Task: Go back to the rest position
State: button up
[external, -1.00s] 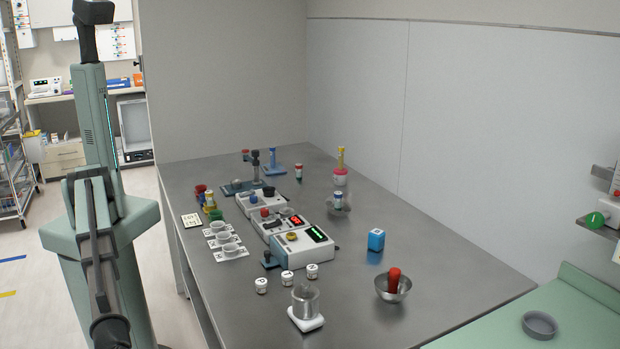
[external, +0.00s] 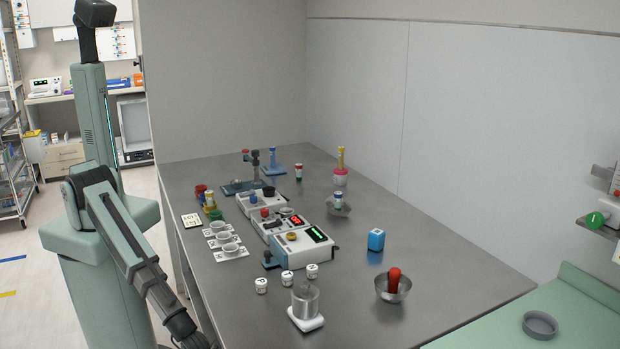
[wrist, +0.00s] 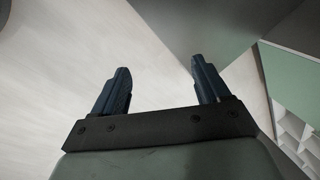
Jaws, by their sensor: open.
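My gripper (wrist: 160,85) shows in the wrist view with its two dark fingers spread wide apart and nothing between them. It faces the pale floor and a grey panel or table edge. In the external view my arm hangs at the left, beside the near left side of the steel table (external: 350,255). The gripper itself is below the bottom edge of the external view, so its fingers do not show there.
A green counter (external: 575,305) stands at the right. Floor at the left is clear.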

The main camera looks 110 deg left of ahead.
jog(key=s+a+f+n+g, duration=0.1)
jog(key=s+a+n+g, duration=0.2)
jog(key=s, duration=0.8)
jog(key=s+a+f+n+g, duration=0.1)
jog(key=s+a+n+g, duration=0.2)
jog(key=s+a+n, duration=0.3)
jog(key=s+a+f+n+g, duration=0.1)
jog(key=s+a+n+g, duration=0.2)
jog(key=s, duration=1.3)
jog(key=a+n, duration=0.2)
jog(key=a, duration=0.2)
jog(key=shift+a+f+h, duration=0.15)
jog(key=shift+h, duration=0.25)
